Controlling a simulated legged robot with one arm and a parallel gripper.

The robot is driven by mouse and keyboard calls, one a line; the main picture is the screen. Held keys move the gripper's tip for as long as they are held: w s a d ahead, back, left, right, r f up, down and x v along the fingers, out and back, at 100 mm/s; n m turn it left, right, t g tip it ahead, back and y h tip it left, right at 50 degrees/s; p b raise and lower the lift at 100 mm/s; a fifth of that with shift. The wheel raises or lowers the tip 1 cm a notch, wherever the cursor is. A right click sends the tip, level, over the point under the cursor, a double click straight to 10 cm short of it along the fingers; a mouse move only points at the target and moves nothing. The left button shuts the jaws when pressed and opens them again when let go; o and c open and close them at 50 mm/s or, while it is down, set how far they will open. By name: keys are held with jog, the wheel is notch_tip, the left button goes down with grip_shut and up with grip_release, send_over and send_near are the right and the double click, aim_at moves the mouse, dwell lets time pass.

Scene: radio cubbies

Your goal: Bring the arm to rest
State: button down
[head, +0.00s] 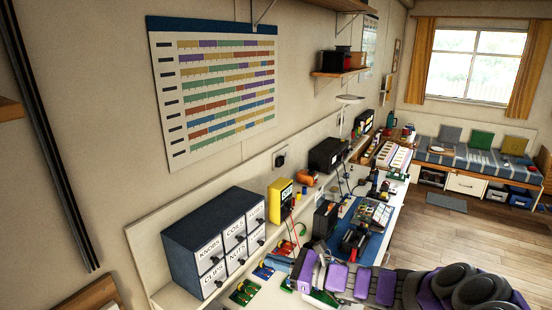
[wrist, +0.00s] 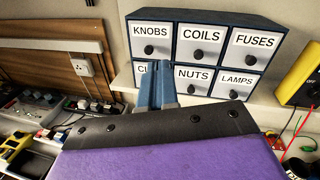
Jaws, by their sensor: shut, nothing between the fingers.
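My arm (head: 385,287), dark with purple pads, reaches in from the lower right over the workbench in the head view. My gripper (head: 298,263) is at its left end, above the bench and to the right of the drawer cabinet, not touching it as far as I can see. In the wrist view my gripper (wrist: 157,72) shows as two blue-grey fingers, shut together with nothing between them. They cover part of the lower left drawer label. A purple pad with a black edge fills the bottom of that view.
The drawer cabinet (head: 200,243) has labelled drawers, all shut; it also shows in the wrist view (wrist: 200,20). A yellow meter (head: 280,200) with leads stands beside it. Circuit boards (head: 245,292) and tools crowd the bench around my gripper. Open wooden floor (head: 435,225) lies to the right.

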jog(key=s+a+r+n+g+h, duration=0.1)
jog(key=s+a+n+g+h, duration=0.15)
jog(key=s+n, duration=0.4)
jog(key=s+a+r+n+g+h+b, duration=0.1)
jog(key=s+a+n+g, duration=0.25)
jog(key=s, duration=0.55)
jog(key=s+a+r+n+g+h, duration=0.1)
jog(key=s+a+n+g+h, duration=0.15)
jog(key=s+n, duration=0.4)
jog(key=s+d+f+n+h, duration=0.2)
jog(key=s+d+h, duration=0.3)
jog(key=s+d, duration=0.4)
jog(key=s+d+f+n+h+b, duration=0.1)
jog(key=s+d+f+h, duration=0.3)
jog(key=s+d, duration=0.5)
jog(key=d+n+h, duration=0.1)
jog(key=d, duration=0.2)
jog(key=shift+s+d+b, duration=0.2)
jog(key=shift+s+b, duration=0.05)
jog(key=shift+b, duration=0.05)
jog(key=shift+d, duration=0.2)
jog(key=shift+a, duration=0.15)
